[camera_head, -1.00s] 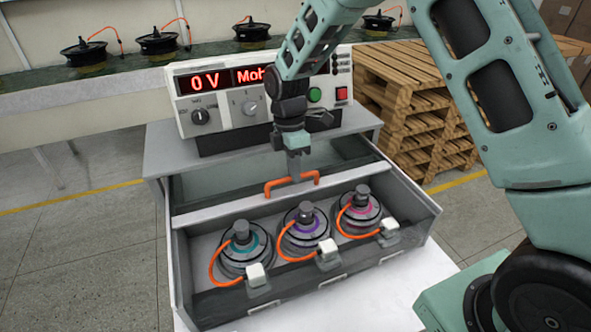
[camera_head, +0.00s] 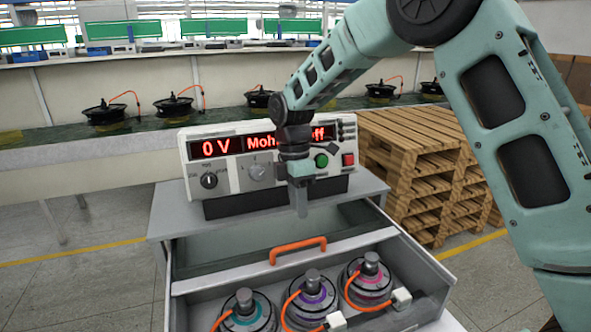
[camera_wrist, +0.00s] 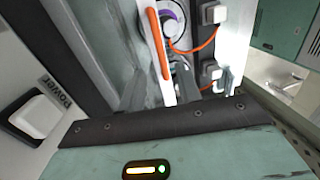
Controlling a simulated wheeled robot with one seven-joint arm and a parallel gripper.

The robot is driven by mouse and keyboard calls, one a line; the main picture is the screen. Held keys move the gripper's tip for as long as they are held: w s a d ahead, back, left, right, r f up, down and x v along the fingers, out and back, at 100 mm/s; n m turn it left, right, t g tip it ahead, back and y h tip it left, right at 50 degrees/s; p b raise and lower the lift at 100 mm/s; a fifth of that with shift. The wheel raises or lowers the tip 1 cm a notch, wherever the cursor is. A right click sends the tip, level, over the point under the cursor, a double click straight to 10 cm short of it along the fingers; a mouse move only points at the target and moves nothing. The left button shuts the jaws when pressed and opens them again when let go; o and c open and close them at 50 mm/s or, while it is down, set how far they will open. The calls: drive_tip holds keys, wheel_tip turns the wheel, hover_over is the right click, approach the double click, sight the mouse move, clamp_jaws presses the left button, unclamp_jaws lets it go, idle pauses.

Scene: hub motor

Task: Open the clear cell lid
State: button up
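The clear cell lid (camera_head: 225,245) shows as a grey see-through panel at the back of the cell box. A pale bar with an orange handle (camera_head: 298,249) runs along its front edge, behind the motors. The handle also shows in the wrist view (camera_wrist: 158,43). My gripper (camera_head: 301,208) points down above the handle, apart from it, in front of the control panel. Nothing shows held in it. Its fingers look narrow from this side, so their opening is unclear. I cannot tell whether clear material also covers the motors.
Several hub motors (camera_head: 312,291) with orange cables and white connectors sit in the front of the box. The control panel (camera_head: 230,172) reading 0 V stands behind. Wooden pallets (camera_head: 418,165) stand at the right. A bench (camera_head: 70,150) with more motors runs along the back.

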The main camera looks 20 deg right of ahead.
wheel_tip(320, 180, up, 9)
drive_tip(key=w, duration=0.1)
drive_tip(key=shift+w, duration=0.4)
